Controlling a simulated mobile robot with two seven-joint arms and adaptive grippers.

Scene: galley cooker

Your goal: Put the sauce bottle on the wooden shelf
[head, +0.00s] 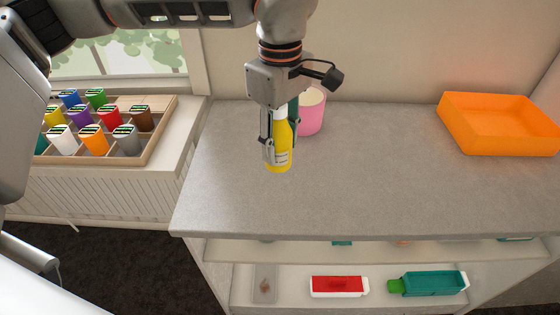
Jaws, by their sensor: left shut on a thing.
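The yellow sauce bottle (279,150), with a pale label, is upright between the fingers of my left gripper (279,145), in the middle of the head view. The gripper points down and is shut on the bottle. The bottle's upper part is partly hidden by the gripper. It is over the grey counter (330,200); I cannot tell if its base touches it. No shelf is clearly wooden; pale shelf boards (400,252) show under the counter. My right gripper is not in view.
A pink cup (311,113) stands just behind the gripper. An orange tray (490,145) is at the right back. A wooden divided box (165,125) with several coloured cups is at the left. A red-and-white container (338,292) and teal container (437,284) sit low down. The counter's front is clear.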

